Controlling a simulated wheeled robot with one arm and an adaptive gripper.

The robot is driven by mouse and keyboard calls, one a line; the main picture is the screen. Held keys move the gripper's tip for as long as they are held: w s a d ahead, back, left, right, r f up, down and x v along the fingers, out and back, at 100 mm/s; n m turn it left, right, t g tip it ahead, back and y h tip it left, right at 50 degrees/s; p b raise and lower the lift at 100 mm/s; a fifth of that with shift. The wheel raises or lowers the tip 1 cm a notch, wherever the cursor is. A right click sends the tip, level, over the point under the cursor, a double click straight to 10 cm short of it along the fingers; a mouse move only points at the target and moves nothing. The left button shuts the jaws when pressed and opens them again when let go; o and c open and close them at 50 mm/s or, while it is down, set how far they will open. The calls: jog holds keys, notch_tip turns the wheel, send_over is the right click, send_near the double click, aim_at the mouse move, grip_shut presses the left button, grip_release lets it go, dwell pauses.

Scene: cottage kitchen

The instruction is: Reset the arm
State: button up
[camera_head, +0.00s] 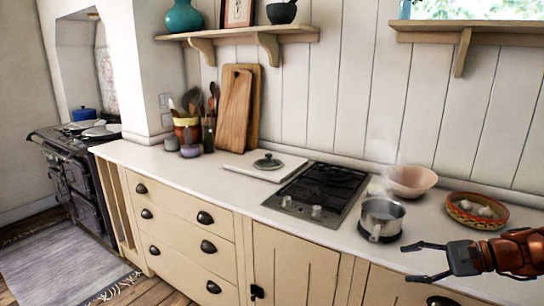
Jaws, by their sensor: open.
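My gripper (425,262) reaches in from the lower right, pointing left, in front of the counter's edge. Its two dark fingers are spread apart with nothing between them. My orange arm shows behind it and runs out of the right edge of the picture. A steel pot (381,219) stands on the counter just beyond the gripper and looks apart from it. Faint steam rises above the pot.
The white counter (222,179) holds a black hob (322,185), a pink bowl (410,181), a patterned bowl (477,211), a lid (267,162), and cutting boards (235,110). Drawers (190,235) lie below. A dark stove (75,175) stands at left.

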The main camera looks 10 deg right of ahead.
jog(key=s+a+n+g+h+p, duration=0.15)
jog(key=s+a+n+g, duration=0.3)
jog(key=a, duration=0.55)
jog(key=s+a+n+g+h, duration=0.25)
jog(key=s+a, duration=0.25)
jog(key=a, duration=0.6)
jog(key=s+f+n+g+h+p, duration=0.1)
jog(key=s+n+h, duration=0.2)
jog(key=s, duration=0.4)
jog(key=s+f+n+g+h+p, duration=0.1)
jog(key=s+n+h, duration=0.3)
jog(key=s, duration=0.4)
jog(key=shift+s+f+n, duration=0.3)
jog(key=shift+f+n, duration=0.1)
jog(key=shift+f, duration=0.35)
